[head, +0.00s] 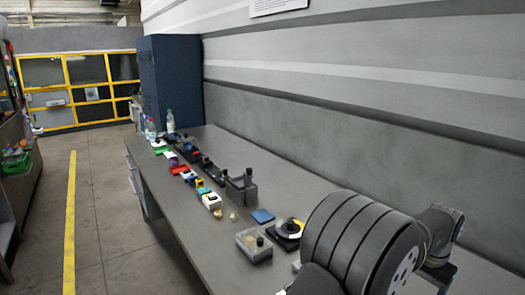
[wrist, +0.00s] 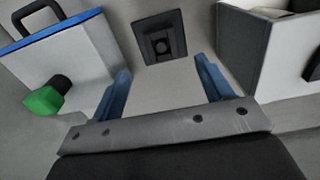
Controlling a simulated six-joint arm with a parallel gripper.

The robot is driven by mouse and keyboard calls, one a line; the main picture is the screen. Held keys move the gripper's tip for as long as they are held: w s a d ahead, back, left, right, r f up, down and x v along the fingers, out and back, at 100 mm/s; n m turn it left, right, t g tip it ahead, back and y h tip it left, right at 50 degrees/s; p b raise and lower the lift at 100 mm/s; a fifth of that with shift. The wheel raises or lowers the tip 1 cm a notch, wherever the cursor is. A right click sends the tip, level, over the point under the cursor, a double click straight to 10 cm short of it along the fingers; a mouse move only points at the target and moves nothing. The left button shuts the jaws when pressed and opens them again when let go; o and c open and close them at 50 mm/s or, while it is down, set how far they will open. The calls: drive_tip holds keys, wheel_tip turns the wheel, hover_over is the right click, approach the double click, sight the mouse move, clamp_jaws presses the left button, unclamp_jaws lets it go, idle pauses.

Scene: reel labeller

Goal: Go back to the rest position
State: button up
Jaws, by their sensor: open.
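My gripper (wrist: 162,84) shows in the wrist view with its two blue fingers spread apart. Nothing is between them. A dark square piece with a round centre (wrist: 163,38) lies beyond the fingertips, apart from them. In the head view my dark arm fills the lower right over the bench, and its gripper end cannot be made out there.
In the wrist view a pale box with a blue edge and green knob (wrist: 46,98) is at left, a grey-and-white box (wrist: 240,48) at right. In the head view the grey bench (head: 200,243) carries several small devices, including a black-and-yellow round unit (head: 288,229). A wall runs behind.

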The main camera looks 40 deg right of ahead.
wheel_tip(320, 180, down, 10)
drive_tip(key=shift+f, duration=0.15)
drive_tip(key=r, duration=0.2)
drive_tip(key=s+r, duration=0.1)
drive_tip(key=r, duration=0.2)
drive_tip(key=shift+a+r, duration=0.15)
drive_tip(key=s+a+r, duration=0.1)
drive_tip(key=s+r, duration=0.1)
drive_tip(key=s, duration=0.1)
drive_tip(key=s+a+r, duration=0.2)
drive_tip(key=s, duration=0.1)
drive_tip(key=s+a+r, duration=0.1)
drive_tip(key=s+r, duration=0.1)
drive_tip(key=s, duration=0.1)
drive_tip(key=shift+a, duration=0.3)
drive_tip(key=shift+w+a+r, duration=0.1)
drive_tip(key=shift+a+r, duration=0.05)
drive_tip(key=shift+r, duration=0.05)
drive_tip(key=w+a+f+n, duration=0.1)
drive_tip(key=w+a+n, duration=0.3)
drive_tip(key=w, duration=1.1)
drive_tip(key=w+a+f+n, duration=0.1)
drive_tip(key=w+a+n, duration=0.4)
drive_tip(key=w, duration=1.1)
drive_tip(key=w+a+f+n, duration=0.1)
drive_tip(key=w+a+n, duration=0.3)
drive_tip(key=w+a, duration=0.5)
drive_tip(key=w, duration=0.7)
drive_tip(key=shift+a+n, duration=0.35)
drive_tip(key=shift+n, duration=0.05)
